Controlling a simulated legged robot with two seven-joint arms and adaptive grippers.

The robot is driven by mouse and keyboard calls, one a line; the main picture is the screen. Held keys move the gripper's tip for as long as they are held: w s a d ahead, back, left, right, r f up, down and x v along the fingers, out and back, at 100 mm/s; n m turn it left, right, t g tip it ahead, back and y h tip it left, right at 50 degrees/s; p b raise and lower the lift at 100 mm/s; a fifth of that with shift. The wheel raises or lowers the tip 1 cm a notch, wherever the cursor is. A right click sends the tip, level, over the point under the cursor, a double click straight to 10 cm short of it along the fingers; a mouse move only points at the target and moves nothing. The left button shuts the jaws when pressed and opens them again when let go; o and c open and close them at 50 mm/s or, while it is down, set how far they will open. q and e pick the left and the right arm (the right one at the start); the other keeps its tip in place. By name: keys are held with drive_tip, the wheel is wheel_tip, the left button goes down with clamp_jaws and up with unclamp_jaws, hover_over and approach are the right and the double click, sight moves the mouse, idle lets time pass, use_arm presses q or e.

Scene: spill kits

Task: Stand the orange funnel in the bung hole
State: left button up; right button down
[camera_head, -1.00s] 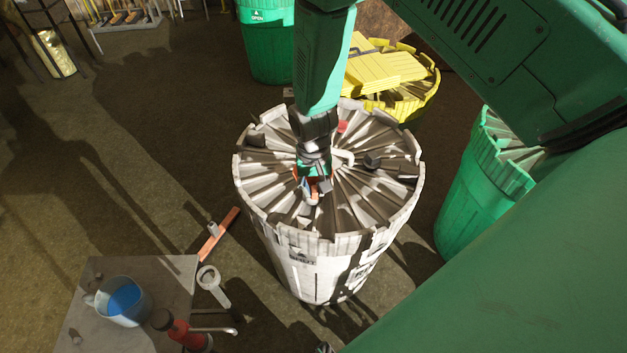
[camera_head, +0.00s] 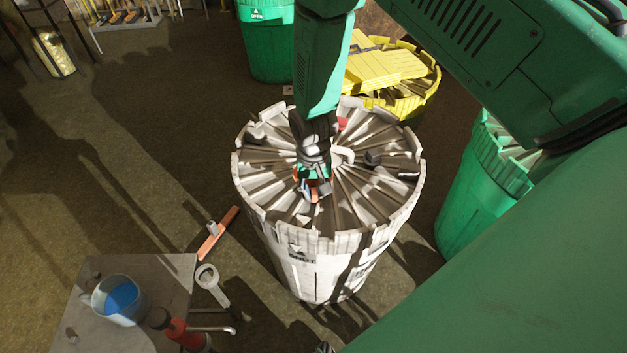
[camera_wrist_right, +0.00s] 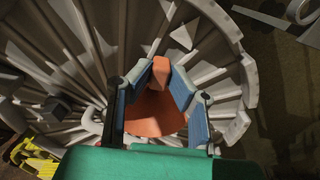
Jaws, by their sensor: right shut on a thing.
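My right gripper (camera_head: 311,188) is over the ribbed lid of the white drum (camera_head: 310,255), near the lid's middle. In the right wrist view the two blue-padded fingers (camera_wrist_right: 160,82) are closed on the upright orange tab at the rim of the orange funnel (camera_wrist_right: 155,115). The funnel's bowl lies between the fingers and the green palm. In the head view only a little orange shows beside the gripper. The funnel's spout and the bung hole under it are hidden, so I cannot tell whether the spout is in the hole. My left gripper is not in view.
A small red cap (camera_head: 343,123) and a dark plug (camera_head: 373,159) are on the lid. A yellow drum (camera_head: 400,100) stands behind, and a green drum (camera_head: 482,185) to the right. A low table (camera_head: 85,325) at lower left holds a jug of blue liquid (camera_head: 121,301).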

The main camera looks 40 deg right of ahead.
drive_tip(key=shift+f, duration=0.4)
drive_tip(key=c, duration=1.4)
unclamp_jaws()
drive_tip(key=shift+r, duration=0.1)
wheel_tip(320, 180, up, 8)
drive_tip(key=p, duration=0.6)
